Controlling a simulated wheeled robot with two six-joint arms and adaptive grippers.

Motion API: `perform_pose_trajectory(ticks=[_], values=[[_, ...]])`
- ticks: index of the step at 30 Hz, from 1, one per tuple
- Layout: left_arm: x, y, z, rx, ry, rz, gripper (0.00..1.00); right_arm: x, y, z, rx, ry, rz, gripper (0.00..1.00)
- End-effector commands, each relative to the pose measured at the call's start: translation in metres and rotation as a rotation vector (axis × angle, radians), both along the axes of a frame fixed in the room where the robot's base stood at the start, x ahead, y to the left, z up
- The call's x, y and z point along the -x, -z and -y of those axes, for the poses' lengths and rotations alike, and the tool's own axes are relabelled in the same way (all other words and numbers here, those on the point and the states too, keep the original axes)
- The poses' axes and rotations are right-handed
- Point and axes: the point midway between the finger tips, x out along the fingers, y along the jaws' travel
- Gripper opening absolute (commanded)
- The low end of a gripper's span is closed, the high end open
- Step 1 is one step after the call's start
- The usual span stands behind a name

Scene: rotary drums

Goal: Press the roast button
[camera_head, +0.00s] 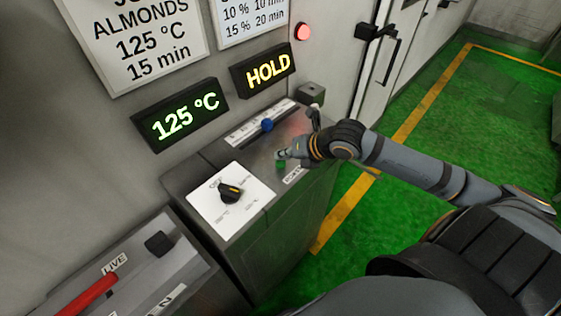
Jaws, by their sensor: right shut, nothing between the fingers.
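The roast button is a small green button (281,164) on the grey console top (232,157), with a white label (293,175) beside it that my arm partly covers. My right gripper (284,154) is shut and empty, with its tips right at the green button. I cannot tell whether the tips touch it. My right arm comes in from the right. My left gripper is not in view.
A black knob (229,191) sits on a white dial plate at the console's front left. A blue slider knob (267,125) stands behind. Displays read 125 °C (180,116) and HOLD (264,70). Green floor lies right.

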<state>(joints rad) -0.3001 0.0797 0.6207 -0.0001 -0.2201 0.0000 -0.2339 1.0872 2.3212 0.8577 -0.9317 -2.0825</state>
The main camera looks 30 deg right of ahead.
Motion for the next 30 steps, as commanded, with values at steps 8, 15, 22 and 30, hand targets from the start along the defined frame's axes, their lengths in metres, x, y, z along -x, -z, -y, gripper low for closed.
perform_pose_trajectory(ticks=[8,15,22,30], values=[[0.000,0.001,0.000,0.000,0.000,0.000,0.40,0.000,0.001,0.000,0.000,0.000,0.000,0.00],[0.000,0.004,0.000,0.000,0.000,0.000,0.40,0.000,0.003,0.000,0.000,0.000,0.000,0.00],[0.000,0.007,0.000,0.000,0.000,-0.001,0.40,0.000,0.006,0.000,0.000,0.000,0.000,0.00],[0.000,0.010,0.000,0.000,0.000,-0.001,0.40,0.000,0.009,0.000,0.000,0.000,0.000,0.00]])
